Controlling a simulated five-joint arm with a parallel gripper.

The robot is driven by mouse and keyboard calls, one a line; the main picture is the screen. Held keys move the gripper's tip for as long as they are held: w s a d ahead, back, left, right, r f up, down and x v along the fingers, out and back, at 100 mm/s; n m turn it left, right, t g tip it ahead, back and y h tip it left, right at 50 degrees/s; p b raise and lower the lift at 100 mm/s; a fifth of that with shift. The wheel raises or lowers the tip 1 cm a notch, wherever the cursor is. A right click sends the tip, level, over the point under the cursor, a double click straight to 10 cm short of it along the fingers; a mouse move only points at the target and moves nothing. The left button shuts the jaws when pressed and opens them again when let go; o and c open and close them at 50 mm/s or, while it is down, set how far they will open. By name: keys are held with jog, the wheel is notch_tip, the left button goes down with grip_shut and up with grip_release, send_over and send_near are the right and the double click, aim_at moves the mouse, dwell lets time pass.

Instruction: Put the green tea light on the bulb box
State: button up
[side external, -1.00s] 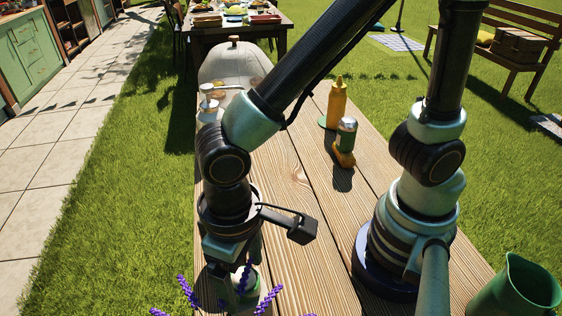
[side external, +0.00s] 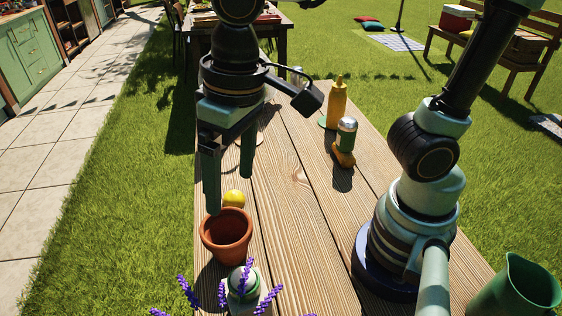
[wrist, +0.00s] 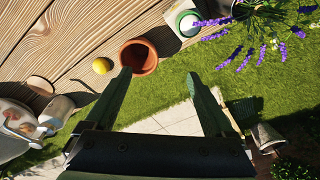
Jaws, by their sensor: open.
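The green tea light (wrist: 188,21) shows in the wrist view as a green ring with a pale centre. It appears to rest on a pale, square-cornered box (wrist: 172,28), which I take as the bulb box. In the side view the green tea light (side external: 243,283) is low in the picture, partly hidden by lavender, and the box's outline is unclear. My gripper (side external: 230,192) is open and empty, raised above the table and farther back than the tea light. In the wrist view my gripper's fingers (wrist: 158,73) are wide apart, clear of the tea light.
Lavender sprigs (side external: 187,292) rise beside the tea light. The middle planks are bare.

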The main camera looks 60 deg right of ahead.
jog(key=w+d+t, duration=0.2)
jog(key=d, duration=0.7)
jog(key=w+d+r+m+t, duration=0.1)
jog(key=w+d+t, duration=0.1)
jog(key=d, duration=0.8)
jog(key=shift+w+r+m+t+h, duration=0.2)
jog(key=shift+w+m+t+h, duration=0.15)
jog(key=shift+w, duration=0.35)
jog(key=shift+a, duration=0.1)
